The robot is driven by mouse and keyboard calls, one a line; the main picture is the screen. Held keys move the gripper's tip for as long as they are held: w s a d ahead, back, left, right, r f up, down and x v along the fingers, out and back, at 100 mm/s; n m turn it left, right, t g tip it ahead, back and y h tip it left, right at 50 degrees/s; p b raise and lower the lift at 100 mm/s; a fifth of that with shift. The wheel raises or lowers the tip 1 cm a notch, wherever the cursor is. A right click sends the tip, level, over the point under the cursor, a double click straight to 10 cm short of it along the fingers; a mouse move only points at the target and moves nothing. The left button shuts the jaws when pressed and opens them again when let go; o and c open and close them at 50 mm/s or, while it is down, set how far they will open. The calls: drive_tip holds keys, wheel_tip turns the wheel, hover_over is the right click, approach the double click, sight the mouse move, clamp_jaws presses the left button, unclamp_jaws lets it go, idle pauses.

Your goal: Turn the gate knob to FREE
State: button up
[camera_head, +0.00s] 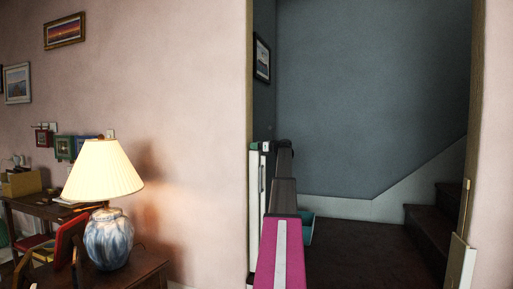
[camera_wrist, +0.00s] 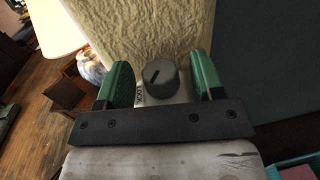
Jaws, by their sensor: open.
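The gate knob (camera_wrist: 160,75) is a dark grey round dial in the wrist view, with a dark pointer line on its face that slants. It sits on a pale plate, and the word LOCK (camera_wrist: 140,92) is printed beside its lower left. Any FREE label is not visible. My gripper (camera_wrist: 161,66) is open, with one green finger on each side of the knob and gaps between fingers and knob. In the head view, my gripper (camera_head: 284,144) is beside the top of a white post (camera_head: 254,205) at the doorway's left edge.
A lit lamp (camera_head: 108,235) with a blue and white base stands on a wooden table (camera_head: 145,268) at left. Stairs (camera_head: 450,225) rise beyond the doorway on the right. A white panel (camera_head: 460,262) stands at the right jamb. A teal bin (camera_head: 308,228) is behind my arm.

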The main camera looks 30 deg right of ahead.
drive_tip(key=c, duration=0.9)
drive_tip(key=shift+w+d+n+y, duration=0.1)
drive_tip(key=shift+n+y, duration=0.2)
drive_tip(key=shift+y, duration=0.1)
drive_tip(key=shift+w+d+n+g+y, duration=0.1)
drive_tip(key=shift+n+g+y, duration=0.8)
drive_tip(key=shift+g+y, duration=0.2)
drive_tip(key=shift+n+g+y, duration=1.5)
drive_tip(key=shift+n+g, duration=0.1)
drive_tip(key=shift+g, duration=0.4)
drive_tip(key=shift+n+g, duration=0.3)
drive_tip(key=shift+g, duration=0.2)
drive_tip(key=o, duration=0.9)
